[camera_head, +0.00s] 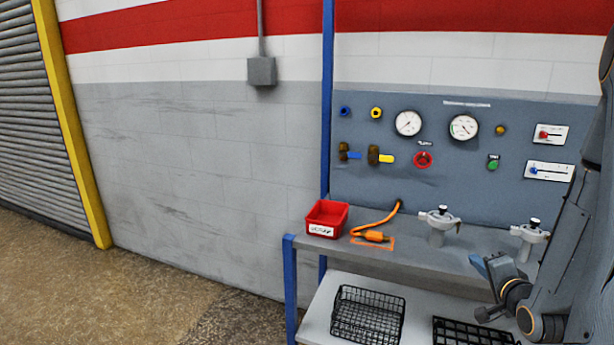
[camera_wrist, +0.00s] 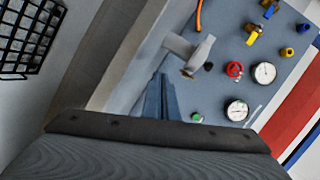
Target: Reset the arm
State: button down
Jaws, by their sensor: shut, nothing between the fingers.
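My arm (camera_head: 570,260) is folded at the right side of the head view, in front of the workbench and its gauge panel. My gripper (camera_head: 478,264) points up and left, in front of the bench's front edge. In the wrist view my gripper (camera_wrist: 162,80) shows its blue-grey fingers together, with nothing between them. The fingers appear apart from the grey clamp-like fitting (camera_wrist: 190,52) beyond them.
The bench (camera_head: 400,240) carries a red bin (camera_head: 327,216), an orange hose (camera_head: 378,222) and two grey fittings (camera_head: 440,222) (camera_head: 530,235). Black wire baskets (camera_head: 367,314) sit on the lower shelf. The panel (camera_head: 390,185) has gauges and valves. Open floor (camera_head: 130,300) lies left.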

jog(key=a+f+n+g, duration=0.2)
jog(key=a+n+g, duration=0.25)
jog(key=a, duration=0.25)
jog(key=s+a+r+n+g+y, duration=0.2)
jog(key=s+a+n+g, duration=0.7)
jog(key=s+a, duration=0.9)
jog(key=a+r+n, duration=0.1)
jog(key=a+n, duration=0.1)
jog(key=a, duration=0.1)
jog(key=shift+s+r, duration=0.15)
jog(key=shift+s, duration=0.15)
